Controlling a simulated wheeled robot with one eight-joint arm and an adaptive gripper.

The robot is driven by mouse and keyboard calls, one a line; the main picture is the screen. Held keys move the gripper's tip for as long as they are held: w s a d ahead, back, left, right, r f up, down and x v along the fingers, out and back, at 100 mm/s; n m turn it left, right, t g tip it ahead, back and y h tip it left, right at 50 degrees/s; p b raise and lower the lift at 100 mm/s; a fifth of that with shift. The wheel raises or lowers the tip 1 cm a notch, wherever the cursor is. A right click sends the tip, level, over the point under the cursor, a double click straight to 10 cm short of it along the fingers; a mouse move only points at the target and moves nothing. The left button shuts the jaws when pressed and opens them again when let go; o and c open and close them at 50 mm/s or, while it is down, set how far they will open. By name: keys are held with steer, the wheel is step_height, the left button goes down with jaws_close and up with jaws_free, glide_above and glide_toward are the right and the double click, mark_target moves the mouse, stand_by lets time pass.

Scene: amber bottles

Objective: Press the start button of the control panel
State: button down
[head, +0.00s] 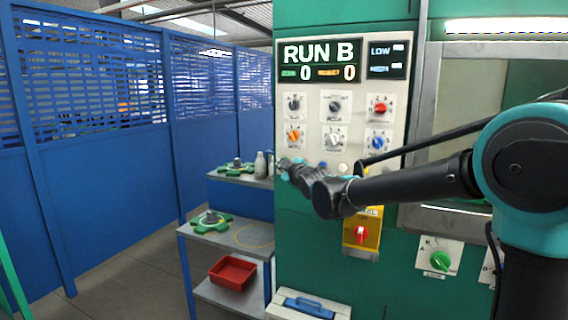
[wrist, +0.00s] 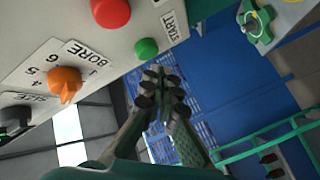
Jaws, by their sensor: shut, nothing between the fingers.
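The control panel (head: 317,114) is a pale board on a green machine, with several knobs under a display reading RUN B. In the wrist view, the round green start button (wrist: 146,48) sits beside a START label (wrist: 173,26). My gripper (wrist: 158,88) is shut and empty, its fingertips just below the green button in that picture. A small gap shows there; depth is hard to judge. In the head view, my gripper (head: 286,166) is at the panel's lower left edge, and I cannot make out the green button there.
A red button (wrist: 111,12) and the orange BORE knob (wrist: 65,82) are near the start button. Left of the panel, a shelf (head: 236,176) holds bottles and a green fixture. A red bin (head: 232,273) is lower down. A blue partition (head: 90,170) stands further left.

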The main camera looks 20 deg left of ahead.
steer(key=s, duration=0.4)
steer(key=shift+s+a, duration=0.15)
steer(key=shift+s, duration=0.25)
steer(key=shift+s, duration=0.1)
stand_by(0.6)
